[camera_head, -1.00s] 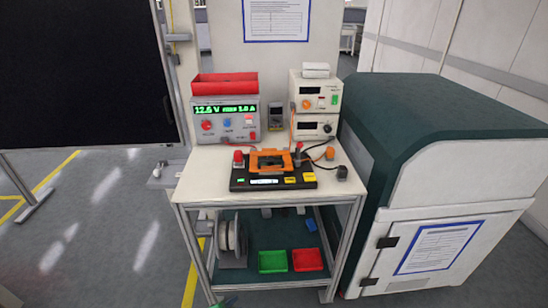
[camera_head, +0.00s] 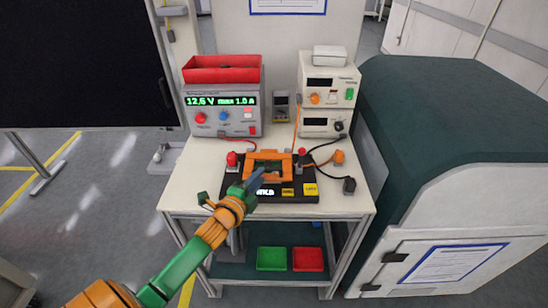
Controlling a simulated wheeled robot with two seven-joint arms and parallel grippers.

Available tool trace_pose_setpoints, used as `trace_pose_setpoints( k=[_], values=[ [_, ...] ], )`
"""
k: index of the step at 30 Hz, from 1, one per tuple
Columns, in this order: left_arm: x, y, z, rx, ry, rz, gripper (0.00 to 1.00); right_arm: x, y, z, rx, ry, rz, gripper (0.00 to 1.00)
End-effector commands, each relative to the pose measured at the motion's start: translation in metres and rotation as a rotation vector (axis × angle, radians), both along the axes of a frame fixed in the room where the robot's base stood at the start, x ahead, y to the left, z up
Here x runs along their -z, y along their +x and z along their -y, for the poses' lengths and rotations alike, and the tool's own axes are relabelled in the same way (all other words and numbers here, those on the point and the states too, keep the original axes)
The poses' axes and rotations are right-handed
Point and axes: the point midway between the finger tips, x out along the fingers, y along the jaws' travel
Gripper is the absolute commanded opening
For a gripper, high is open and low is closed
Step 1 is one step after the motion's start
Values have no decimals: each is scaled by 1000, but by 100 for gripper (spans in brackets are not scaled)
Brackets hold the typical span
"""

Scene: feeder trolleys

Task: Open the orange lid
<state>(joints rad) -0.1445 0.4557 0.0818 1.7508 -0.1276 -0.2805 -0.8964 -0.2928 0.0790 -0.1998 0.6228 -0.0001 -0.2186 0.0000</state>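The orange lid (camera_head: 283,157) sits on a black test fixture (camera_head: 311,172) in the middle of the trolley top. It looks like an orange frame lying down over the fixture. My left gripper (camera_head: 257,182) reaches in from the lower left, with its dark fingers over the front left part of the fixture. The fingertips are close to the lid's front left edge; I cannot tell whether they touch it. The fingers overlap in this view, so their opening is unclear. My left arm hides the fixture's front left corner. My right gripper is not in view.
A power supply (camera_head: 215,119) with a red bin (camera_head: 222,70) on top stands back left. White instruments (camera_head: 322,97) stand back right. Cables run to the fixture's right side. Green (camera_head: 271,259) and red (camera_head: 308,259) trays lie on the lower shelf. A green-topped cabinet (camera_head: 440,120) borders the right.

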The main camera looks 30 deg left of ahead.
Motion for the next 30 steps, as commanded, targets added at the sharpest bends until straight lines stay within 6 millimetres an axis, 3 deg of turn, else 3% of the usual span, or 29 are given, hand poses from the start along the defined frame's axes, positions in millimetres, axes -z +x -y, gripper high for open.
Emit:
trace_pose_setpoints(
  k=[6, 12, 23, 26, 30],
  values=[
    [7, 36, -5, 0, -2, 1, 26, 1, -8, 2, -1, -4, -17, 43],
    [12, 57, -9, -1, -3, -1, 26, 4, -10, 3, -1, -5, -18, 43],
    [13, 63, -9, 1, -2, -1, 26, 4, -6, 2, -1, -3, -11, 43],
    [13, 63, -9, 0, -2, -1, 2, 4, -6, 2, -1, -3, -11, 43],
    [13, 63, -9, 0, -2, -1, 0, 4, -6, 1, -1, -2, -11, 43]
  ],
)
